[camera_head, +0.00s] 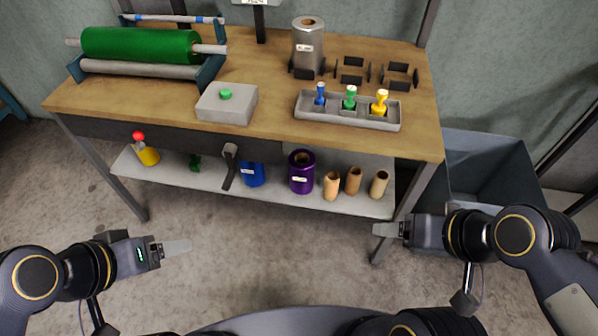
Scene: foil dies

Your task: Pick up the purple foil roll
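The purple foil roll (302,172) stands upright on the grey lower shelf under the wooden table, with a white label on its front and a dark opening at its top. My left gripper (190,246) is at the lower left over the floor, well short of the shelf and apart from the roll. My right gripper (376,229) is at the right, below the shelf's right end in the picture, also apart from the roll. Neither gripper shows anything held. The gap between the fingers cannot be made out on either one.
On the shelf (215,184), a blue roll (253,174) and a dark hammer-like tool (230,165) stand left of the purple roll. Several cardboard tubes (331,184) stand close on its right. The tabletop (270,55) overhangs the shelf. A grey bin (490,170) is at the right.

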